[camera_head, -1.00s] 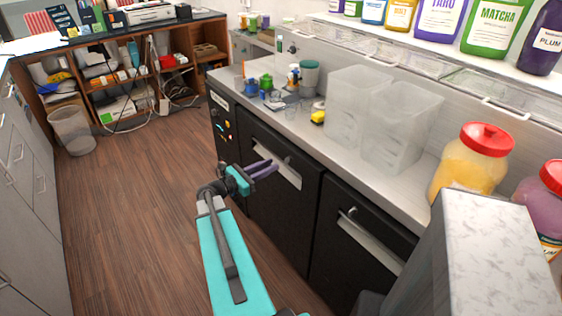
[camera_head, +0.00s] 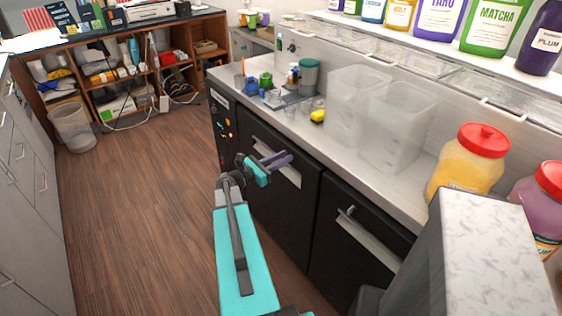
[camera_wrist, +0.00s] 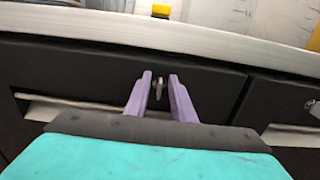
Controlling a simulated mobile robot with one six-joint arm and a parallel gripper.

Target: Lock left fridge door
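The left fridge door (camera_head: 278,208) is black with a recessed pale handle and looks closed under the counter. It also shows in the wrist view (camera_wrist: 85,72). A small metal lock piece (camera_wrist: 158,87) sits near its top right. My gripper (camera_head: 281,159) has purple fingers and points at this lock area. In the wrist view my gripper (camera_wrist: 160,77) is open, with one finger on each side of the lock piece and small gaps visible beside it. How deep the lock piece sits between the fingers is unclear. In the head view the fingers hide it.
The right fridge door (camera_head: 355,235) has its own metal lock (camera_head: 347,212). The steel counter (camera_head: 318,140) overhangs the doors and carries clear bins (camera_head: 395,125), jars and small items. A grey marble-topped block (camera_head: 490,250) stands close at right. Floor (camera_head: 140,220) at left is clear.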

